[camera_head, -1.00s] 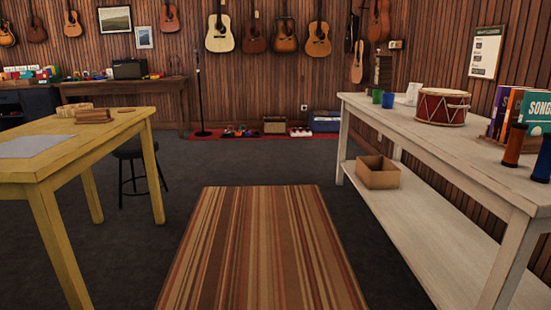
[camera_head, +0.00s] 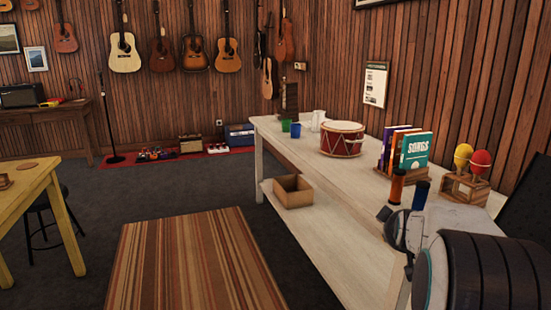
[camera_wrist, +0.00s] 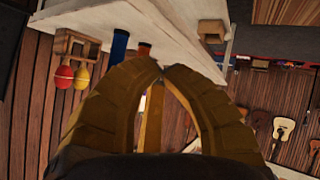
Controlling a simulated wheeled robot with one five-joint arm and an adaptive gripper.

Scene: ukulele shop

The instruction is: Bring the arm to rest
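My gripper (camera_wrist: 162,69) shows in the wrist view as two curved yellow-brown fingers. Their tips meet, or nearly meet, and I see no object held between them. In the wrist view the white table lies beyond the fingertips, with the picture rolled over. In the head view my arm (camera_head: 485,272) reaches in at the lower right, over the near end of the white table (camera_head: 335,230). I cannot make out the fingers in the head view.
Beside my arm stand an orange shaker (camera_head: 397,187), a blue shaker (camera_head: 420,195) and a wooden rack (camera_head: 466,190) with maracas. Songbooks (camera_head: 415,152) and a drum (camera_head: 342,139) stand farther back. A striped rug (camera_head: 185,260) lies on clear floor left of the table.

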